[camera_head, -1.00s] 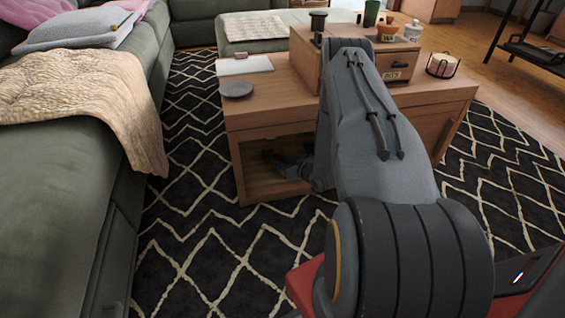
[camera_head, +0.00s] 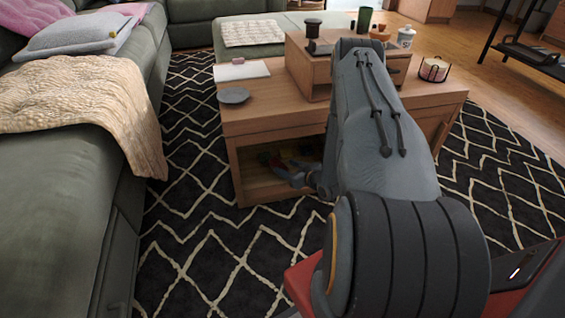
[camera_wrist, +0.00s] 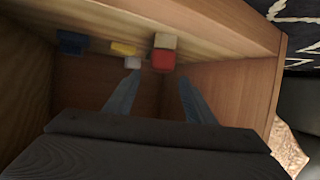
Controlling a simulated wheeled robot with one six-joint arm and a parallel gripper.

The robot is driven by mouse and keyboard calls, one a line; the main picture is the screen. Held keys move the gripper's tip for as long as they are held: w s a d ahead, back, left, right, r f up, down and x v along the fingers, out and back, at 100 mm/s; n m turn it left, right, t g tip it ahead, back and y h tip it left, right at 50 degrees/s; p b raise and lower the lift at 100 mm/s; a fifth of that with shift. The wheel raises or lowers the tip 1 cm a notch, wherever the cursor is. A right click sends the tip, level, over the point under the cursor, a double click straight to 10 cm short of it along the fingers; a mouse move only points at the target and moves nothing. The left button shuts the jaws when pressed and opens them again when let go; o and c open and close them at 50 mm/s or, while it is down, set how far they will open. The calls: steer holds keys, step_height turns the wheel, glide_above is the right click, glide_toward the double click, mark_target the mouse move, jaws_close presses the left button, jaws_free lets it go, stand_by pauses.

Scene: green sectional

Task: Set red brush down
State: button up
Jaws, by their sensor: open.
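A red block-like piece with a beige part (camera_wrist: 164,58), probably the red brush, rests inside the open compartment of the wooden coffee table (camera_head: 232,125). A small red patch also shows there in the head view (camera_head: 265,158). My gripper (camera_wrist: 160,76) is open, its two fingers apart with nothing held between them. The red piece lies just beyond the fingertips in the wrist view. In the head view my gripper (camera_head: 284,174) is at the compartment's front opening. My arm hides the compartment's right part.
A blue piece (camera_wrist: 72,42) and a yellow piece (camera_wrist: 124,48) with a whitish part lie beside the red one. Compartment walls surround the fingers closely. A grey plate (camera_head: 234,96) and a wooden box (camera_head: 304,75) are on the tabletop. The patterned rug in front is clear.

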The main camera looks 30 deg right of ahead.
steer(key=p+v, duration=0.2)
steer(key=v, duration=0.3)
steer(key=shift+s+r, duration=0.1)
steer(key=shift+s, duration=0.2)
